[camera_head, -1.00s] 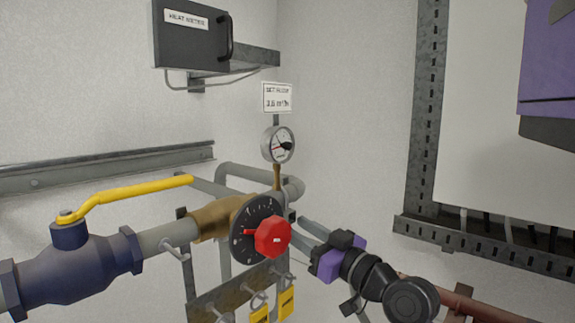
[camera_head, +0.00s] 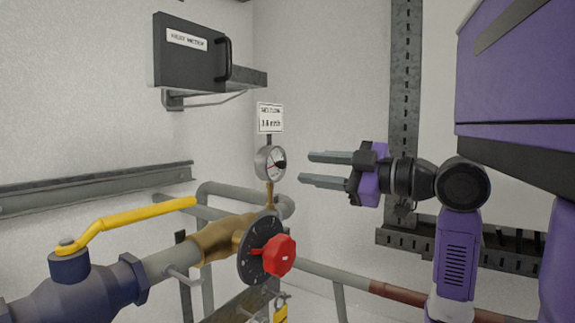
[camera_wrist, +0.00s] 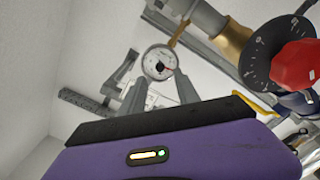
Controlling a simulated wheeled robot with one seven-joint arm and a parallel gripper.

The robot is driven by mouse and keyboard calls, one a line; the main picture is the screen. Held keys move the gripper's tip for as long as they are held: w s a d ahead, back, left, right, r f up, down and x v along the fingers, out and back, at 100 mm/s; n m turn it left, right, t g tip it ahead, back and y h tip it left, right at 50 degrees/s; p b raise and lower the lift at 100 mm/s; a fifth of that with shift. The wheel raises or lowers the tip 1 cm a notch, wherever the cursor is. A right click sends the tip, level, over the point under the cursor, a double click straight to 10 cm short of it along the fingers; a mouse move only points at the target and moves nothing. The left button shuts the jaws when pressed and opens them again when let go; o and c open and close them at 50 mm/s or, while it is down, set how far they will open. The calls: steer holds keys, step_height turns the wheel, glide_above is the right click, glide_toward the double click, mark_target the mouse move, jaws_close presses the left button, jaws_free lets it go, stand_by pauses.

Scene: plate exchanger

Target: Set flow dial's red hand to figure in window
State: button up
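The small round dial (camera_head: 270,163) has a white face, a grey rim and a black knob on its front; it stands on a brass stem. A red hand shows on its face in the wrist view (camera_wrist: 157,62), but its exact reading is too small to tell. A white sign (camera_head: 270,118) above it seems to read "SET FLOW" with a blurred figure near 3.6 m³/h. My gripper (camera_head: 325,168) is open and empty, right of the dial, fingers pointing towards it, with a gap between. No separate window with a figure is clear.
A red knob (camera_head: 281,255) on a black scale disc (camera_head: 251,262) sits below the dial. A blue valve (camera_head: 85,285) with a yellow lever (camera_head: 130,214) is at left. A black heat meter box (camera_head: 186,52) hangs above.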

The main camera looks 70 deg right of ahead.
mark_target(284, 165)
steer(key=p+x, duration=0.1)
steer(key=x, duration=0.5)
jaws_close()
